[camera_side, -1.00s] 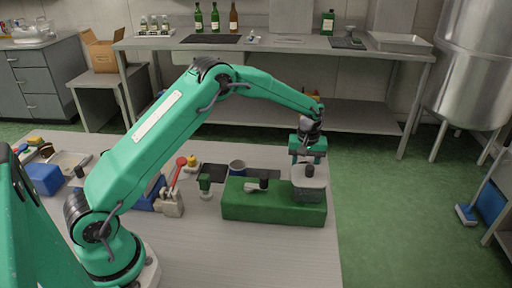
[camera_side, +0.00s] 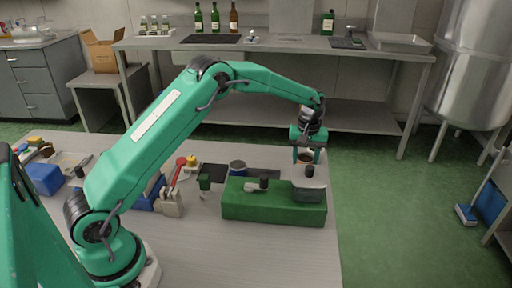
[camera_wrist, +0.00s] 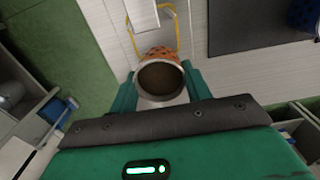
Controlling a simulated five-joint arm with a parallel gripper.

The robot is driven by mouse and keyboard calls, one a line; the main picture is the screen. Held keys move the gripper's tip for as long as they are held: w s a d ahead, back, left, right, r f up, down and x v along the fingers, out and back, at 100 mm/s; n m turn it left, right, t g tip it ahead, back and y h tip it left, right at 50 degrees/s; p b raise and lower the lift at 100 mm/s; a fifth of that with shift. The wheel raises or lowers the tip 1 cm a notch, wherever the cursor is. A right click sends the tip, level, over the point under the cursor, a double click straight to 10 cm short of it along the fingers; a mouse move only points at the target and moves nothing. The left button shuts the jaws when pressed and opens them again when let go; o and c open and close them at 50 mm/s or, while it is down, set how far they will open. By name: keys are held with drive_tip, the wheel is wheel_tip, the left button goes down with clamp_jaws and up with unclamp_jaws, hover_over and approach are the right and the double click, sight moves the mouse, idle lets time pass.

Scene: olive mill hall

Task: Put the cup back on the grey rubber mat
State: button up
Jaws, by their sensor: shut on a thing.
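My gripper (camera_side: 307,158) is shut on an orange patterned cup (camera_wrist: 154,54) with a pale rim and a dark brown inside. In the side view the cup (camera_side: 304,158) shows as a small brown shape between the fingers, above the right end of the green block. In the wrist view I look into its mouth, between both fingers. The dark grey rubber mat (camera_side: 215,173) lies on the table behind the green block, left of my gripper. It also fills the upper right of the wrist view (camera_wrist: 255,22).
The long green block (camera_side: 275,210) stands at the table's right end, with a grey tray-like piece (camera_side: 308,182) on top. A small green item (camera_side: 204,182) and a red-knobbed lever (camera_side: 181,163) stand left of it. A yellow wire frame (camera_wrist: 174,18) shows near the held cup.

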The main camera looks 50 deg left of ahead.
drive_tip(key=shift+r, duration=2.05)
drive_tip(key=shift+s+a, duration=0.55)
drive_tip(key=shift+s, duration=0.05)
drive_tip(key=s+a, duration=0.5)
drive_tip(key=s, duration=0.3)
drive_tip(key=shift+f, duration=0.4)
drive_tip(key=shift+f, duration=0.15)
drive_tip(key=shift+f, duration=2.45)
drive_tip(key=shift+f, duration=0.35)
